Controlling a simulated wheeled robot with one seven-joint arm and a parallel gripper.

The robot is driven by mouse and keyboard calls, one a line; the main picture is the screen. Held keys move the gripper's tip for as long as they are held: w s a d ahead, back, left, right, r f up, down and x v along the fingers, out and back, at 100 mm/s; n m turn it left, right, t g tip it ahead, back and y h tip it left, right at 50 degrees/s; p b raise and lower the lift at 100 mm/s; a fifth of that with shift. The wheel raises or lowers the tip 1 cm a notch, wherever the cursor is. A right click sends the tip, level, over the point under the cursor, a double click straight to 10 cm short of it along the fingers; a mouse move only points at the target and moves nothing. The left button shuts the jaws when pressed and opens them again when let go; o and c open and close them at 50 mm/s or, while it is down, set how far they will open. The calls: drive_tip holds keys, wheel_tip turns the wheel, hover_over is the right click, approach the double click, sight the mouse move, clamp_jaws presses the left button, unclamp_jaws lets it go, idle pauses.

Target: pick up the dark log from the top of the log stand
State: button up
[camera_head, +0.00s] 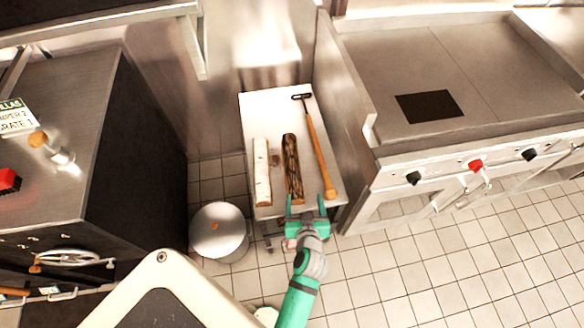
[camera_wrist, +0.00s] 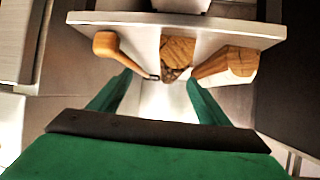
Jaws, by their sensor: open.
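The dark log (camera_head: 292,165) lies lengthwise on the white top of the log stand (camera_head: 280,103), between a pale log and a long-handled tool. Its bark is dark and streaked. My gripper (camera_head: 305,200) is open and empty at the near end of the dark log, its two fingers apart. In the wrist view the cut end of the dark log (camera_wrist: 178,50) shows beyond the open fingers (camera_wrist: 158,78), a little right of the middle between them. I cannot tell whether a finger touches it.
A pale log (camera_head: 262,172) lies left of the dark log. A tool with an orange handle (camera_head: 318,145) lies close on its right. A round metal bin (camera_head: 219,240) stands left of the stand. A steel griddle unit (camera_head: 430,60) stands right, a dark-sided counter (camera_head: 60,130) left.

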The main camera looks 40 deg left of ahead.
drive_tip(key=n+g+y, duration=0.1)
drive_tip(key=n, duration=0.1)
approach(294, 172)
drive_tip(key=shift+w+a+f, duration=0.5)
drive_tip(key=shift+w+f, duration=0.1)
drive_tip(key=shift+f, duration=0.25)
drive_tip(key=shift+g, duration=0.3)
drive_tip(key=x, duration=0.5)
drive_tip(key=shift+s+a+r, duration=0.15)
drive_tip(key=shift+s+a, duration=0.05)
drive_tip(key=shift+a, duration=0.05)
drive_tip(key=shift+w+d+x, duration=0.1)
drive_tip(key=shift+w+x, duration=0.05)
drive_tip(key=shift+x, duration=0.75)
drive_tip(key=shift+w+d+x, duration=0.1)
drive_tip(key=shift+w+x, duration=0.05)
drive_tip(key=shift+x, duration=0.8)
drive_tip(key=shift+w+d+x, duration=0.1)
drive_tip(key=shift+w+x, duration=0.1)
drive_tip(key=shift+x, duration=0.7)
drive_tip(key=shift+r, duration=0.15)
drive_tip(key=shift+c, duration=0.3)
drive_tip(key=shift+d, duration=0.1)
drive_tip(key=c, duration=1.5)
drive_tip(key=shift+r, duration=0.1)
drive_tip(key=shift+c, duration=1.1)
drive_tip(key=shift+s+a+r, duration=0.1)
drive_tip(key=shift+a+r, duration=0.05)
drive_tip(key=shift+a, duration=0.1)
clamp_jaws()
